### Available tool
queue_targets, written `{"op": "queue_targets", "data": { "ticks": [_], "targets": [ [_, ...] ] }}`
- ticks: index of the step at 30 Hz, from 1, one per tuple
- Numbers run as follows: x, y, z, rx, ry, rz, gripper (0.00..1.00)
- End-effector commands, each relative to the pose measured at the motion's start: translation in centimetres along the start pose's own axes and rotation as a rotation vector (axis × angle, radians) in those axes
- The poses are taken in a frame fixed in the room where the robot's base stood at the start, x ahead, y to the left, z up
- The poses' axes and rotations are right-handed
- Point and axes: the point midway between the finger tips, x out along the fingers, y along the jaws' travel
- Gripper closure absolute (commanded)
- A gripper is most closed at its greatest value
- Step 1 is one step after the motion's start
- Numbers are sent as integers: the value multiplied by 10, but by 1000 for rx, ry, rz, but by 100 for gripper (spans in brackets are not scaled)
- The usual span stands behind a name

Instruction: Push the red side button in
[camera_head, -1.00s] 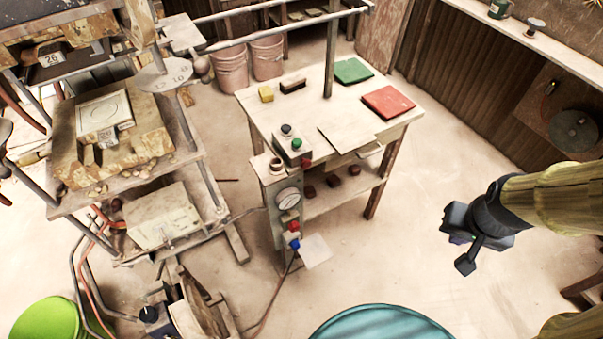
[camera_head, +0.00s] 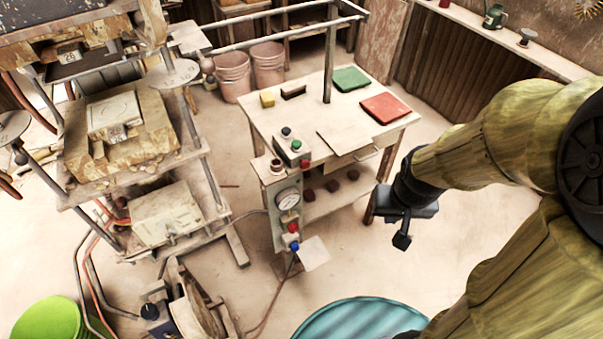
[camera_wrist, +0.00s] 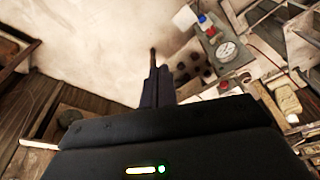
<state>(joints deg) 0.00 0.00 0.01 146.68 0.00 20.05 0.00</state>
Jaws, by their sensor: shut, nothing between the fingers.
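A grey control panel (camera_head: 285,215) stands at the front-left corner of a wooden table, with a round gauge near its top. Below the gauge is a red button (camera_head: 292,228), with a blue knob (camera_head: 294,246) under it. In the wrist view the red button (camera_wrist: 211,31) shows at upper right, beside the gauge. Another small red part (camera_head: 305,163) is on the side of the button box on the table top. My gripper (camera_head: 402,241) is shut and empty, in open air to the right of the panel and well apart from it. Its fingers (camera_wrist: 153,75) point up the wrist view.
The table (camera_head: 310,100) carries a green tile (camera_head: 351,78) and a red tile (camera_head: 385,108). A table leg stands between panel and gripper in the head view. A teal round container (camera_head: 355,320) is in front. A tile press (camera_head: 125,140) stands at left.

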Motion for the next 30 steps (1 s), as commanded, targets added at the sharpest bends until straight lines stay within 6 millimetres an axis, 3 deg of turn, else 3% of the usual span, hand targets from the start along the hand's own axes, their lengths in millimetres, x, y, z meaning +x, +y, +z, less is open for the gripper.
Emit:
{"op": "queue_targets", "data": {
  "ticks": [10,14,17,22,30],
  "targets": [
    [2,0,-1,2,3,1,100],
    [18,3,-8,21,30,9,100],
    [44,6,-22,51,82,12,100],
    [104,5,-53,135,218,-46,100],
    [187,-29,-92,328,406,-354,100]
  ]
}}
